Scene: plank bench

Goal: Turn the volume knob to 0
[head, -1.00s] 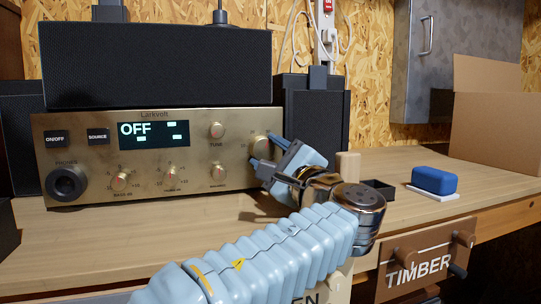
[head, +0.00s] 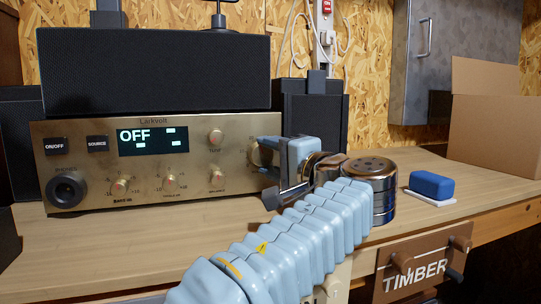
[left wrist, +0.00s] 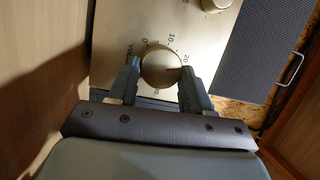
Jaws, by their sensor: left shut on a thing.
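The volume knob (left wrist: 160,68) is a round brass knob on the right end of the gold amplifier front (head: 100,165). Its red pointer line points right in the left wrist view, just past the 20 mark; the printed 0 lies at upper left of the knob. My left gripper (head: 262,157) is shut on the knob, and the left wrist view (left wrist: 160,80) shows one finger on each side of it. In the head view the gripper hides much of the knob. The amplifier display (head: 153,141) reads OFF. My right gripper is not in view.
A black speaker (head: 155,67) lies on top of the amplifier and another (head: 318,125) stands behind my gripper. A blue block (head: 431,184) lies on a white pad to the right. A cardboard box (head: 490,135) stands at far right. The front bench planks (head: 130,250) are clear.

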